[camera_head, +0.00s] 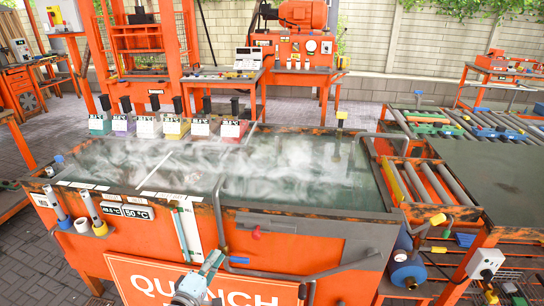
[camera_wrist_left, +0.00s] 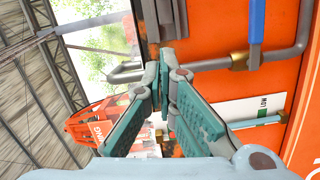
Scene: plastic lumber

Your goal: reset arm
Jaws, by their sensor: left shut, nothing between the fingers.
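My left gripper (camera_head: 214,259) is low in the head view, in front of the orange front wall of the quench tank (camera_head: 350,232). Its teal fingers point up toward the tank. In the left wrist view the gripper (camera_wrist_left: 165,68) has its fingertips together, with nothing between them. Behind the fingers there are the orange wall, a grey pipe (camera_wrist_left: 275,58) and a blue lever (camera_wrist_left: 256,22). I cannot tell how far the fingertips are from the wall. My right gripper is in neither view.
Steam lies over the tank's water (camera_head: 290,165). Several coloured bins (camera_head: 148,127) line its far edge. A roller rack (camera_head: 470,125) stands at the right. A blue cylinder (camera_head: 408,270) is beside the tank's right front corner. Paved floor (camera_head: 40,260) is open at the left.

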